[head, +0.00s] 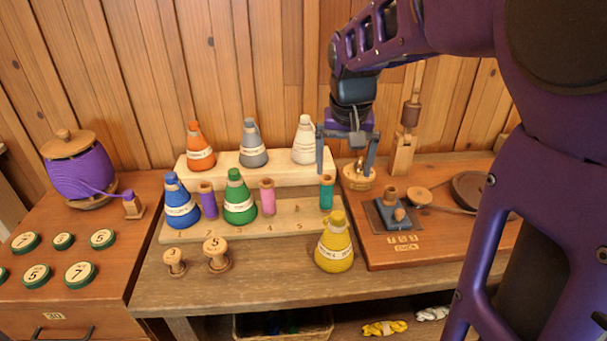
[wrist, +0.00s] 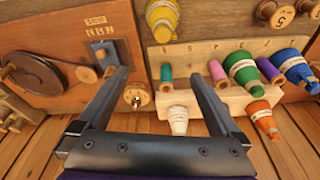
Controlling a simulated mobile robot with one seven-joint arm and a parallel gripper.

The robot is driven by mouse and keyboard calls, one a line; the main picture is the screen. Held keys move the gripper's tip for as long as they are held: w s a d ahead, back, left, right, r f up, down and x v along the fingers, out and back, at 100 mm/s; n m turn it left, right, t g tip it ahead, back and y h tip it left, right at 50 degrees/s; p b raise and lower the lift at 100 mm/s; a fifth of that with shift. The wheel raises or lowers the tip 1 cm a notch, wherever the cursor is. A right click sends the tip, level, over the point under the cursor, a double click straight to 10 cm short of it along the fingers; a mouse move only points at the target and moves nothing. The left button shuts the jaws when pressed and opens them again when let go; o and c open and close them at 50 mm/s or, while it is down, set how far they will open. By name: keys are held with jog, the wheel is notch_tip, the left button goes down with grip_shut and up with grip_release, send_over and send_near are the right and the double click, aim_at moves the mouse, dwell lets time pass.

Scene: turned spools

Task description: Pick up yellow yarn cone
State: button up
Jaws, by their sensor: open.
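My gripper (head: 347,170) is open and empty, pointing down behind the cone, above the back of the table near the white cone. In the wrist view my gripper (wrist: 153,75) has its two fingers spread wide, with nothing between the tips. The cone is apart from the fingers.
A board (head: 290,222) holds blue and green cones and purple, pink and teal spools. A raised shelf (head: 275,177) behind carries orange, grey and white cones (head: 304,140). Wooden bobbins (head: 216,256) stand front left. A winder board (head: 385,252) lies right of the yellow cone.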

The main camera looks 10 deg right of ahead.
aim_at(336, 232)
jog(key=shift+g, duration=0.6)
notch_tip(336, 232, down, 19)
jog(key=b, duration=0.3)
jog(key=shift+w+a+b, duration=0.1)
jog(key=shift+b, duration=0.3)
jog(key=shift+c, duration=0.2)
